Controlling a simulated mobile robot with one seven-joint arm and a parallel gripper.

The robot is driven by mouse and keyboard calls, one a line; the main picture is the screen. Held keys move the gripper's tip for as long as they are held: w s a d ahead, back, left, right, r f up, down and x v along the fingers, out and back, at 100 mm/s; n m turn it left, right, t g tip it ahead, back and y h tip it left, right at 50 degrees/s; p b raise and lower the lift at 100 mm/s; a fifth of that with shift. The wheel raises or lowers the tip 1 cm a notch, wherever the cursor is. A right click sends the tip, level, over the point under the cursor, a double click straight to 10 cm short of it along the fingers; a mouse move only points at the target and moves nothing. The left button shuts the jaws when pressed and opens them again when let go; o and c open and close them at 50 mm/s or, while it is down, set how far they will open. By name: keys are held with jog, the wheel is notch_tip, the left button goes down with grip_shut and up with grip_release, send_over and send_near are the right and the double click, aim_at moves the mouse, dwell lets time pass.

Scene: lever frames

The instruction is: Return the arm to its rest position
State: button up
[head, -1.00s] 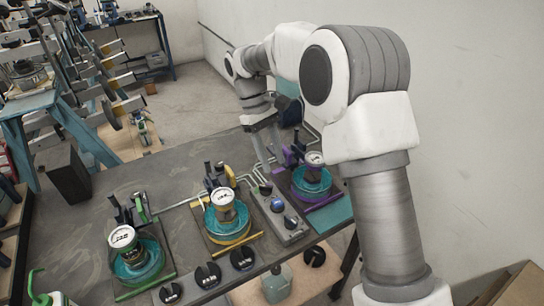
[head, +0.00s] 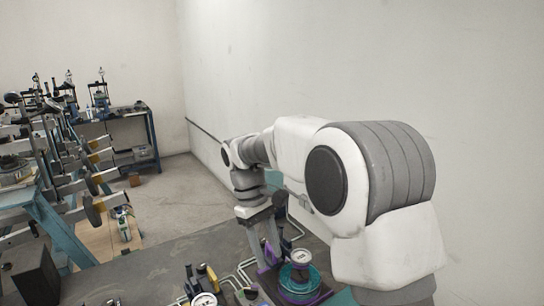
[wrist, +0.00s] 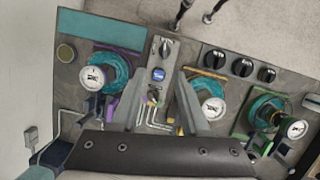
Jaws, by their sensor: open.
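My gripper (head: 262,236) hangs from my bent arm over the work table (head: 150,262), just left of the purple-based gauge station (head: 297,280). In the wrist view its two grey fingers (wrist: 160,90) are spread apart with nothing between them. A grey panel with a black knob and a blue-faced dial (wrist: 158,75) shows beyond and between the fingers. The fingers appear above the table fittings; I cannot tell the exact gap.
In the wrist view, the purple (wrist: 98,78), yellow (wrist: 212,108) and green (wrist: 270,112) stations stand around the fingers. Three black knobs (wrist: 242,67) line the table edge. A wall (head: 330,70) rises right of my arm. A rack with clamps (head: 75,175) stands left.

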jog(key=s+d+r+m+t, duration=0.2)
jog(key=s+d+r, duration=0.2)
jog(key=d+r, duration=0.15)
jog(key=s+d+r+m+t+y, duration=0.1)
jog(key=s+d+m+t, duration=0.1)
jog(key=s+d, duration=0.3)
jog(key=s+d+r+m+t+y, duration=0.1)
jog(key=s+d+m+t, duration=0.2)
jog(key=s, duration=1)
jog(key=shift+d+m+t+y, duration=0.3)
jog(key=shift+d+m, duration=0.5)
jog(key=shift+d, duration=0.1)
jog(key=shift+s+a+r, duration=0.1)
jog(key=shift+a, duration=0.05)
